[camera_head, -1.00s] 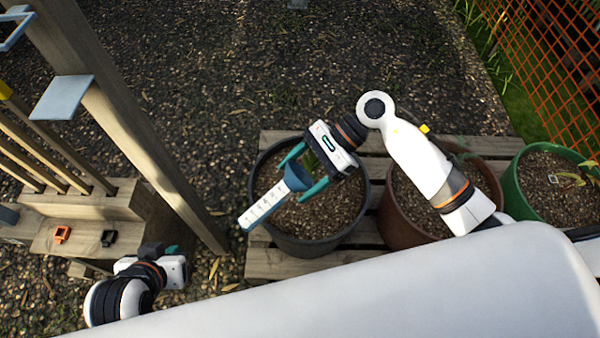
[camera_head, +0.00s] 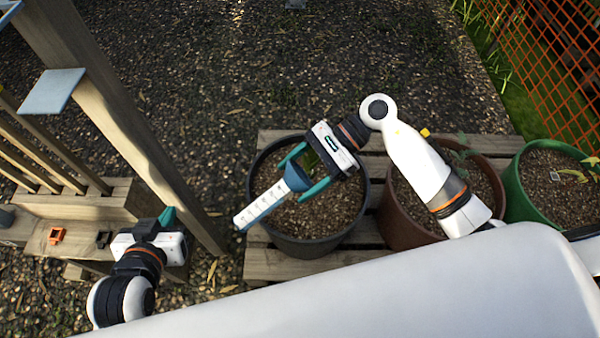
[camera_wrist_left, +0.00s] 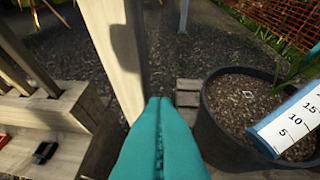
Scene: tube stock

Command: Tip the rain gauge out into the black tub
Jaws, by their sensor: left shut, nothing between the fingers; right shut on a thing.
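The rain gauge (camera_head: 262,205) has a white scale and a blue collar. My right gripper (camera_head: 294,181) is shut on its blue collar. The gauge lies slanted above the black tub (camera_head: 252,196), its scale end reaching past the tub's left rim in the head view. The left wrist view shows the numbered scale of the gauge (camera_wrist_left: 290,122), low-numbered end lowest. The tub (camera_wrist_left: 208,128) holds brown gravelly fill. No pouring liquid is visible. My left gripper (camera_head: 168,216) is shut and empty, left of the tub; its teal fingers touch in the left wrist view (camera_wrist_left: 160,102).
A wooden post (camera_head: 130,110) stands between my left gripper and the tub. A wooden ledge (camera_head: 85,235) with small orange and dark clips lies left. Brown (camera_head: 390,215) and green (camera_head: 512,190) pots stand right on a slatted pallet (camera_head: 262,262).

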